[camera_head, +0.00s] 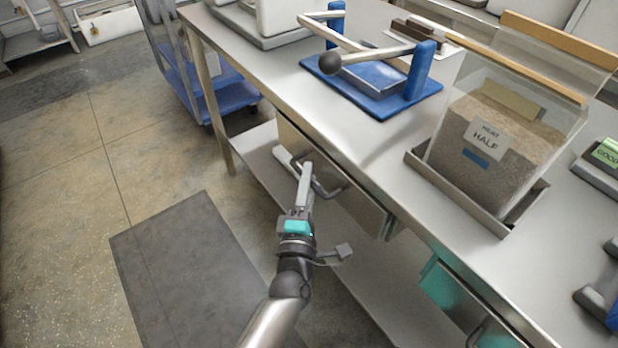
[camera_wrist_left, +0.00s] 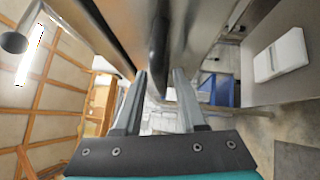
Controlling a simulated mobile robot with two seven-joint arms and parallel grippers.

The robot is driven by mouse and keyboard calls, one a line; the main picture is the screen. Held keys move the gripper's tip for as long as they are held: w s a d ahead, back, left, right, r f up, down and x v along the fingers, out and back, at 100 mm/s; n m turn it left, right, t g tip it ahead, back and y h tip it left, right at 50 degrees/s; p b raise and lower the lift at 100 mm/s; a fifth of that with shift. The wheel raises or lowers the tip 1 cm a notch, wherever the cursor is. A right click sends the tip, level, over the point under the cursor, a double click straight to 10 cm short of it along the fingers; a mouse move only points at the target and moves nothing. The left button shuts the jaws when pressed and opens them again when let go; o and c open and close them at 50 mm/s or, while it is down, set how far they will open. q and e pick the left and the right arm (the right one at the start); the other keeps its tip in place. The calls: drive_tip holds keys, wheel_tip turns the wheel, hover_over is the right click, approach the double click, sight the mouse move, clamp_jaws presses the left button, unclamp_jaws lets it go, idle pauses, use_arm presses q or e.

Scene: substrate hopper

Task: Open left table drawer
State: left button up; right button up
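The left table drawer (camera_head: 352,203) has a grey metal front under the worktop's front edge. I cannot tell whether a gap stands behind it. Its dark bar handle (camera_head: 331,192) also shows in the left wrist view (camera_wrist_left: 159,45). My left gripper (camera_head: 305,172) reaches up to the left part of this handle. In the left wrist view its two fingers (camera_wrist_left: 159,75) are apart, with the handle bar between or just beyond their tips. I see no clear contact on both sides. My right gripper is not in view.
The steel table (camera_head: 375,145) carries a blue press (camera_head: 375,75) and a clear substrate hopper (camera_head: 490,140). Another drawer with teal parts (camera_head: 445,290) is at lower right. A lower shelf (camera_head: 258,155) runs beneath. The floor beside the dark mat (camera_head: 195,270) is clear.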

use_arm(q)
clamp_jaws()
idle(1.2)
